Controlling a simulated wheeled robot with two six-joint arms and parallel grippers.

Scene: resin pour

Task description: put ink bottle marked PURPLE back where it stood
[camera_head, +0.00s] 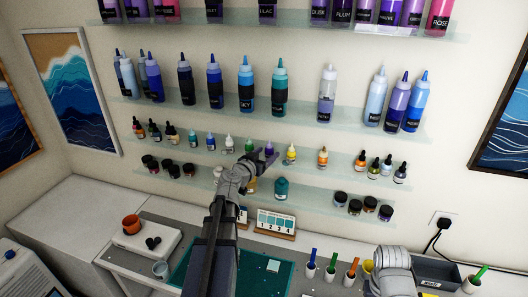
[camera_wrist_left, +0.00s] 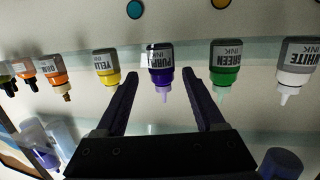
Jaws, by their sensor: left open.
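The ink bottle marked PURPLE (camera_wrist_left: 161,64) stands on the glass shelf for small bottles, between the YELLOW and GREEN ink bottles. It also shows in the head view (camera_head: 269,148), just beyond the left gripper. My left gripper (camera_head: 262,157) is open, its arm reaching up to the shelf. In the left wrist view, which is upside down, the two dark fingertips (camera_wrist_left: 160,76) lie on either side of the purple bottle, with a visible gap on both sides. Only a pale link of my right arm shows at lower right; its fingers are hidden.
The YELLOW ink bottle (camera_wrist_left: 107,66) and GREEN ink bottle (camera_wrist_left: 225,63) stand close to the fingers. A WHITE ink bottle (camera_wrist_left: 297,62) is farther along. Jars stand on the shelf below. A green mat (camera_head: 190,262) lies on the bench.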

